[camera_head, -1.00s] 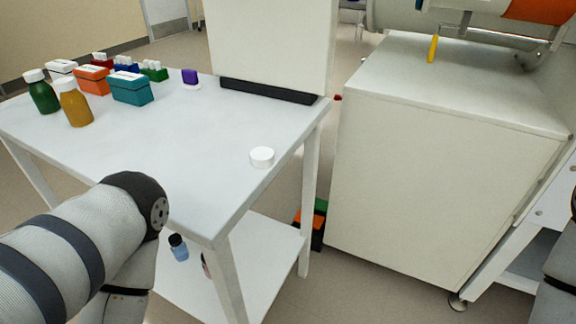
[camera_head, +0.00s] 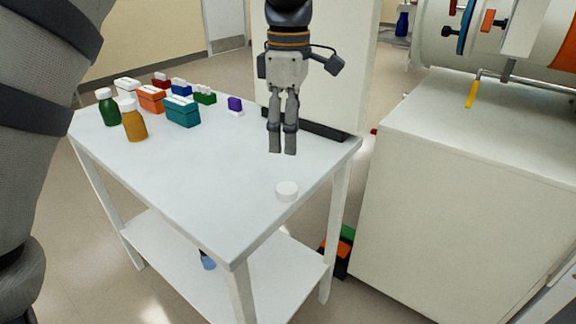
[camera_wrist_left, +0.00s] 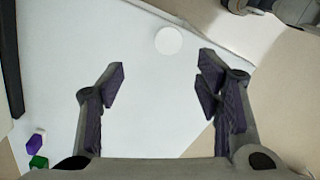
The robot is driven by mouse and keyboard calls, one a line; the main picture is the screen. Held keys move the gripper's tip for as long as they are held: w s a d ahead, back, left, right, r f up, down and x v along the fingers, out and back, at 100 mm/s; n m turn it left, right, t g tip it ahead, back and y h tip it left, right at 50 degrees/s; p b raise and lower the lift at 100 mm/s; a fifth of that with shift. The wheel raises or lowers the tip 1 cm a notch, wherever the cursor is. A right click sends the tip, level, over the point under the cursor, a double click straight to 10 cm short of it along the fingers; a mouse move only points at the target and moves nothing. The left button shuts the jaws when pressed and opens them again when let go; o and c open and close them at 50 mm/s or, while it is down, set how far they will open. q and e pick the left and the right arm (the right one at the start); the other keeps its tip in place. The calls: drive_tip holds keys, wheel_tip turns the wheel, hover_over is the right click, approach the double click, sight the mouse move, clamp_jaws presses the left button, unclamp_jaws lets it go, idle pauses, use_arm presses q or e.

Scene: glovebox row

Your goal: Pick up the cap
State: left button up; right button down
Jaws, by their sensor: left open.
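The cap (camera_head: 287,191) is a small white disc lying on the white table (camera_head: 215,200), near its right front edge. In the left wrist view the cap (camera_wrist_left: 168,40) shows beyond the fingertips, a little right of the middle between them. My left gripper (camera_head: 282,150) points down above the table, behind the cap in the head view and apart from it. Its fingers are open and empty in the left wrist view (camera_wrist_left: 160,75). My right gripper is not in view.
Green (camera_head: 108,107) and amber (camera_head: 134,120) bottles and several coloured boxes, one teal (camera_head: 183,111), stand at the table's left. A tall white box (camera_head: 330,60) is behind the gripper. A white cabinet (camera_head: 460,190) stands right.

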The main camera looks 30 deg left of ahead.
sight(287, 188)
use_arm(q)
drive_tip(key=f, duration=0.3)
drive_tip(key=s+f, duration=0.1)
drive_tip(key=f, duration=0.6)
drive_tip(key=shift+s+d+f, duration=0.25)
drive_tip(key=shift+f, duration=0.15)
drive_tip(key=c, duration=0.8)
